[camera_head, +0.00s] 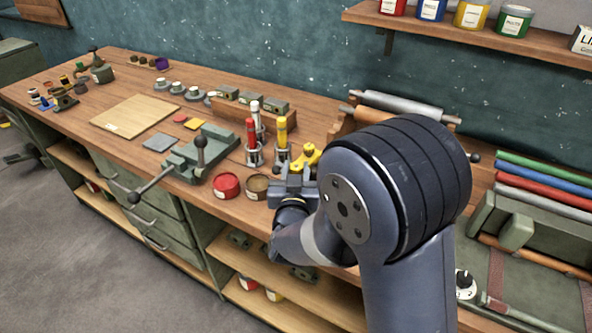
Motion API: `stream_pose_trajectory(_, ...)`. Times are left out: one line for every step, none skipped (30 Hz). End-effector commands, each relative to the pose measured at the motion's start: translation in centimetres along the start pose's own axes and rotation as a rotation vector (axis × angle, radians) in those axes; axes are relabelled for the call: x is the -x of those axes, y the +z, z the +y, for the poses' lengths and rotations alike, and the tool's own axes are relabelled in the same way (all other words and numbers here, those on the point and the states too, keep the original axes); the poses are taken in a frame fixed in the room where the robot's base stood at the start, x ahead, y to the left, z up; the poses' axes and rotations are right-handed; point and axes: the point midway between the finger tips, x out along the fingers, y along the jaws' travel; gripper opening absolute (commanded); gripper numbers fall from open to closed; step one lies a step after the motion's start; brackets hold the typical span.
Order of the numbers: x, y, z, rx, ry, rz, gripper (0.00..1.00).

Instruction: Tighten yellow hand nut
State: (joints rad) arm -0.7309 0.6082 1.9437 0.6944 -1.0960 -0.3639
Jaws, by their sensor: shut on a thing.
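The yellow hand nut (305,158) has several rounded lobes and shows just beyond my gripper, near the middle of the workbench. My gripper (299,172) is shut on the nut from the near side. My wrist and dark arm come in from the lower right and cover part of the bench around it. The fingertips and the lower part of the nut are partly hidden, and I cannot see the thread beneath it.
A red tin (226,186) and a brown tin (257,187) stand left of my gripper. Red and yellow marker-like tubes stand in holders (282,140) close behind. A green vise (203,155) is further left. Rollers (405,106) lie behind my arm.

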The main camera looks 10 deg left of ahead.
Motion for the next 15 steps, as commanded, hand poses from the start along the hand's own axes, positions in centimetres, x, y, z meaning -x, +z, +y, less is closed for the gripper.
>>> stream_pose_trajectory(0.01, 0.0, -0.01, 0.0, 0.0, 0.0, 0.08)
stream_pose_trajectory(0.01, 0.0, -0.01, 0.0, 0.0, 0.0, 0.08)
stream_pose_trajectory(0.01, 0.0, -0.02, 0.0, 0.001, 0.0, 0.08)
stream_pose_trajectory(0.01, 0.0, -0.02, 0.0, 0.002, 0.0, 0.08)
stream_pose_trajectory(0.01, 0.0, -0.03, -0.001, 0.005, 0.0, 0.08)
stream_pose_trajectory(0.01, 0.0, -0.04, -0.001, 0.009, 0.0, 0.08)
stream_pose_trajectory(0.02, 0.0, -0.07, -0.001, 0.014, 0.0, 0.08)
stream_pose_trajectory(0.02, 0.0, -0.09, 0.0, 0.019, 0.001, 0.08)
stream_pose_trajectory(0.01, 0.0, -0.1, 0.0, 0.031, 0.001, 0.08)
stream_pose_trajectory(0.0, 0.0, -0.15, -0.001, 0.039, 0.001, 0.08)
stream_pose_trajectory(0.0, 0.01, -0.17, -0.002, 0.05, 0.0, 0.08)
stream_pose_trajectory(0.0, 0.02, -0.25, -0.001, 0.066, 0.0, 0.08)
stream_pose_trajectory(0.01, 0.04, -0.29, -0.001, 0.08, 0.0, 0.08)
stream_pose_trajectory(0.01, 0.04, -0.3, -0.001, 0.097, 0.0, 0.08)
stream_pose_trajectory(-0.01, 0.02, -0.35, -0.001, 0.119, 0.001, 0.08)
